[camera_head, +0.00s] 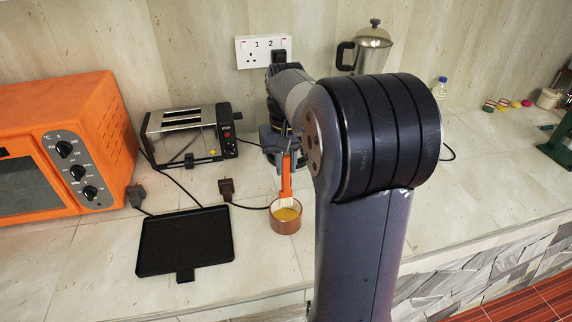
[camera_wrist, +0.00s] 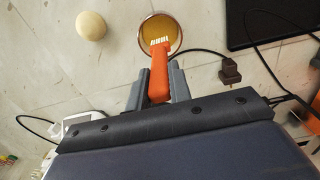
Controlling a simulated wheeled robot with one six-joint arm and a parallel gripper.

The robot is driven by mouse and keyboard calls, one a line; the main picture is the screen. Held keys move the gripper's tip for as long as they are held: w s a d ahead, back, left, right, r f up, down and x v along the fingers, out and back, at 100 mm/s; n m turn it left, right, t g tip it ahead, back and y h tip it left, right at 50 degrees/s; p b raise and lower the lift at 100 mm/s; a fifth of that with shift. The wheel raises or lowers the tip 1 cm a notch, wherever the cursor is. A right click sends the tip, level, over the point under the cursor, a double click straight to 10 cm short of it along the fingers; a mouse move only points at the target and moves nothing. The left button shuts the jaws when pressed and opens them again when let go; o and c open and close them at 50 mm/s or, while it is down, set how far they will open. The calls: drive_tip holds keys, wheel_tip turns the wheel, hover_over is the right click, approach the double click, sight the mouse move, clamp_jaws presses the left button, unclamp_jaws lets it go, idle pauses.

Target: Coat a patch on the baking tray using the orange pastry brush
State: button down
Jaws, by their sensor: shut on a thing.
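The orange pastry brush (camera_head: 287,176) is held upright in my gripper (camera_head: 287,150), with its pale bristles down in a small brown bowl of yellow liquid (camera_head: 285,223). In the wrist view the brush handle (camera_wrist: 159,75) is between the two grey fingers of my gripper (camera_wrist: 159,85), which are shut on it. The bristles show over the yellow liquid in the bowl (camera_wrist: 160,22); how deep they reach I cannot tell. The black baking tray (camera_head: 186,240) lies flat on the counter left of the bowl. Its corner shows at the top right of the wrist view (camera_wrist: 270,22).
An orange oven (camera_head: 62,150) and a toaster (camera_head: 187,137) stand at the back left. Plugs with cables (camera_head: 226,187) lie between tray and bowl. A metal pot (camera_head: 372,48) stands behind my arm. A pale round object (camera_wrist: 90,26) lies near the bowl. The counter's front edge is close.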

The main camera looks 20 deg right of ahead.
sight(286, 191)
drive_tip(key=shift+f+b, duration=2.5)
drive_tip(key=shift+f, duration=1)
idle(0.3)
wheel_tip(286, 191, up, 7)
drive_tip(key=p, duration=0.6)
drive_tip(key=shift+r+p, duration=0.15)
drive_tip(key=shift+p, duration=0.2)
idle(0.6)
